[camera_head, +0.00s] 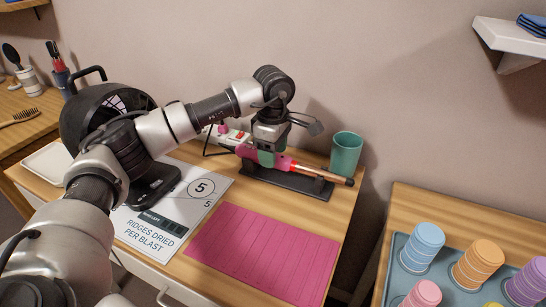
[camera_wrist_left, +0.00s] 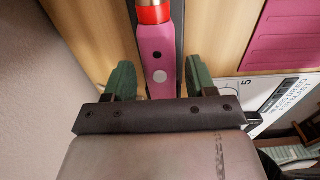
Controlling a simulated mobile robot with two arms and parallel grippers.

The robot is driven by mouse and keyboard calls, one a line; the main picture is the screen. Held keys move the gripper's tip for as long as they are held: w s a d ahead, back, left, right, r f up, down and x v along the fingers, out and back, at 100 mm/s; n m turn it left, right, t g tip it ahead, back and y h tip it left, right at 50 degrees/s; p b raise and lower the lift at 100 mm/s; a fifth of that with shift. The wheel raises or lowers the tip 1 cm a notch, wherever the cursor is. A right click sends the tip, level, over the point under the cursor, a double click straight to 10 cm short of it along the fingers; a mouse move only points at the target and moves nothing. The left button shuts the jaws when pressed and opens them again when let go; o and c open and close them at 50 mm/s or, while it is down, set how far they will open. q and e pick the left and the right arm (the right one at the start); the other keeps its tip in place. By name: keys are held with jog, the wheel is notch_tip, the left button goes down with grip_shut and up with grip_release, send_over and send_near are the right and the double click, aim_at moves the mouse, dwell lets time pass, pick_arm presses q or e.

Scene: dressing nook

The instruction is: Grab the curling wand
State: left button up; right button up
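The curling wand (camera_head: 283,162) has a pink handle, a red band and a barrel that points right, and it lies along a dark stand (camera_head: 300,184) on the wooden table. In the left wrist view, its pink handle (camera_wrist_left: 162,62) and red band show in the middle. My left gripper (camera_head: 265,156) is over the handle, pointing down. In the left wrist view, its green fingers (camera_wrist_left: 159,82) stand on either side of the handle, spread, with narrow gaps beside it. My right gripper is not in view.
A teal cup (camera_head: 346,152) stands just behind the barrel's tip. A pink mat (camera_head: 265,252) and a white printed sheet (camera_head: 205,190) lie in front. A black round appliance (camera_head: 152,186) is left, partly behind my arm. A tray (camera_head: 400,262) of colored stacks is at right.

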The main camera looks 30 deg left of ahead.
pick_arm(q)
jog(key=c, duration=1)
jog(key=shift+r, duration=0.15)
